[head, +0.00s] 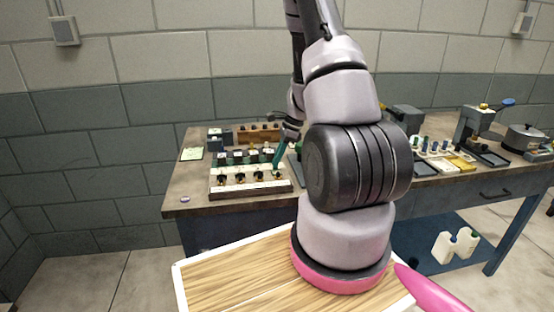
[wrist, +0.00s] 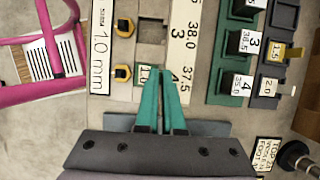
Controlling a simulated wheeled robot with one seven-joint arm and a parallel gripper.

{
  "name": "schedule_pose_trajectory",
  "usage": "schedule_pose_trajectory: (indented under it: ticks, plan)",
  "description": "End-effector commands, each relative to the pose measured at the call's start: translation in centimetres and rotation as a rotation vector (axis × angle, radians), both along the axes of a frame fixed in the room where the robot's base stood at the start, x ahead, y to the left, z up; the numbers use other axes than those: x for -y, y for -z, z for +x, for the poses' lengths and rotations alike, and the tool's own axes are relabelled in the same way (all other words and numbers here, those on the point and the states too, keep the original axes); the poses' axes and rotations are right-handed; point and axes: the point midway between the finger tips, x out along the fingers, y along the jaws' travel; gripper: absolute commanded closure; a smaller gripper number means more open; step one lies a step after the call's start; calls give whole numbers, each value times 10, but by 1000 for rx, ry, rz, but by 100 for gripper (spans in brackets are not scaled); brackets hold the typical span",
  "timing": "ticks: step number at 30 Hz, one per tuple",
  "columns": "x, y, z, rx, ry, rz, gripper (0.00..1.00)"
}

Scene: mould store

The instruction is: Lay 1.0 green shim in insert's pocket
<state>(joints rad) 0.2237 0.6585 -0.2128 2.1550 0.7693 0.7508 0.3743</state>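The 1.0 green shim (wrist: 144,75) is mostly hidden by my fingers; its "1.0" label shows at the left of the fingertips. My gripper (wrist: 160,74) has its teal fingers close together, pointing down at the shim, and looks shut on its upright tab, which is hidden between them. The shim is at the pocket place beside the "4 37.5" marking of the pale insert plate (wrist: 183,45). I cannot tell whether it rests on the pocket floor.
An empty square pocket (wrist: 152,30) lies beyond the fingertips. Green numbered blocks (wrist: 240,42), a yellow 1.5 shim (wrist: 275,54) and a grey 2.0 shim (wrist: 268,86) are at the right.

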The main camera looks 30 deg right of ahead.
Motion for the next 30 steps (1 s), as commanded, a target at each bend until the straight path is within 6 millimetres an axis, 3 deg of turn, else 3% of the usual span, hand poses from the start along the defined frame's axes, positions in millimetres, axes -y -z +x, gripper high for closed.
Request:
schedule_pose_trajectory:
  ticks: [20, 21, 23, 30]
  plan:
    - [0, 14, 0, -1, 1, 1, 100]
    - [0, 13, 0, 0, 0, 0, 80]
    - [0, 13, 0, 0, 0, 0, 60]
    - [0, 13, 0, 0, 0, 0, 60]
